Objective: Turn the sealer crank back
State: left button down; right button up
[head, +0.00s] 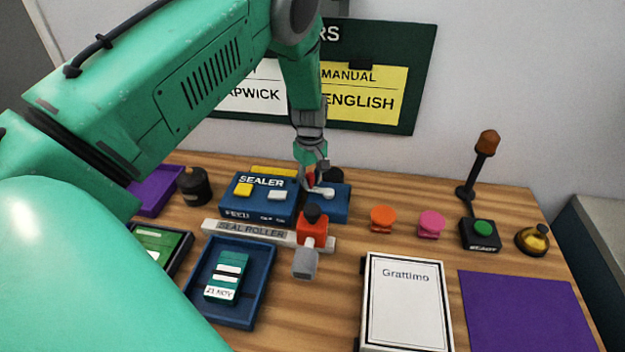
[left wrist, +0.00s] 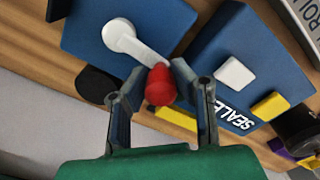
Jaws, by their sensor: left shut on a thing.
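The blue sealer box (head: 262,196) stands at the back of the wooden table, with yellow and white buttons on top. The sealer crank (head: 322,192) is a white arm on a blue base to the right of the box. In the left wrist view the white crank arm (left wrist: 133,43) runs from its round hub to a red knob (left wrist: 160,84). My left gripper (left wrist: 160,90) has its two fingers on either side of the red knob, shut on it. In the head view my left gripper (head: 314,180) reaches down from above and partly hides the knob. My right gripper is not in view.
Orange (head: 382,217) and pink (head: 431,224) knobs stand to the right. A dark wall board (head: 425,50) hangs behind.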

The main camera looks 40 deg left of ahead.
pick_arm(q)
jog(key=shift+a+r, duration=0.2)
jog(key=shift+a, duration=0.05)
dwell(0.5)
jog(key=c, duration=1.5)
grip_release()
jog(key=shift+c, duration=0.2)
jog(key=shift+o, duration=1.2)
jog(key=shift+s, duration=0.25)
jog(key=shift+w+d+r, duration=0.1)
jog(key=shift+w, duration=0.1)
notch_tip(320, 180, up, 12)
jog(key=shift+s, duration=0.15)
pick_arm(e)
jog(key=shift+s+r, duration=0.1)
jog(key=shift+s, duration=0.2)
